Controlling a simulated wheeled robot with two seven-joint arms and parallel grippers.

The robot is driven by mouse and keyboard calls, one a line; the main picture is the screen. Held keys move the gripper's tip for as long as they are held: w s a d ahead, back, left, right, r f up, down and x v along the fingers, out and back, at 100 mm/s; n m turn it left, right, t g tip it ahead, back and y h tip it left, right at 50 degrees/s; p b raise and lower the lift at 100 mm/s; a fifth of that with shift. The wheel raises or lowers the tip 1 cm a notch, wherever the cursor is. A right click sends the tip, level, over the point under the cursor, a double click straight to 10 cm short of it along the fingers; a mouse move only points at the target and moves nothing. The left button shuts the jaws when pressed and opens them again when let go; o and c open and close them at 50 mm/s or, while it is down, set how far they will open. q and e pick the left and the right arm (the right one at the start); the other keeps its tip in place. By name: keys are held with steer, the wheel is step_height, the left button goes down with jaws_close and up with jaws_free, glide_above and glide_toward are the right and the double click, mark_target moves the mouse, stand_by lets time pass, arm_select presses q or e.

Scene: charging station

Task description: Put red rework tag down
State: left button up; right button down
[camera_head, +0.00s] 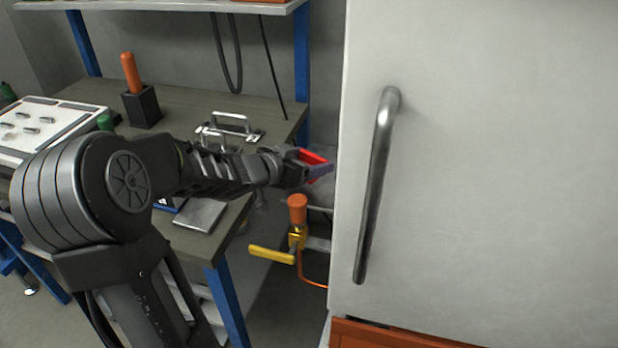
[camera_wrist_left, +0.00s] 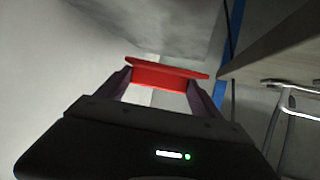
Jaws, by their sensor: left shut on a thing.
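The red rework tag (camera_head: 312,157) is between the fingertips of my left gripper (camera_head: 316,168), which is shut on it. In the left wrist view the tag (camera_wrist_left: 165,75) is a flat red piece held between the two fingers of the left gripper (camera_wrist_left: 160,88). It is in the air, in the gap between the workbench's right end and the white cabinet. The far side of the tag is hidden. My right gripper is not in view.
The white cabinet (camera_head: 480,150) with a long bar handle (camera_head: 376,185) stands at right. The workbench (camera_head: 190,125) bears a black block with an orange handle (camera_head: 130,75) and metal handles (camera_head: 230,125). An orange-topped yellow valve (camera_head: 297,225) is below the gripper.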

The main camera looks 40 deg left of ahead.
arm_select(q)
steer(key=shift+f+b, duration=1.2)
steer(key=shift+f, duration=1.3)
steer(key=shift+f, duration=0.15)
steer(key=o, duration=1.3)
steer(key=shift+r, duration=0.25)
steer(key=p+v, duration=0.4)
steer(key=v, duration=0.8)
steer(key=shift+f, duration=0.15)
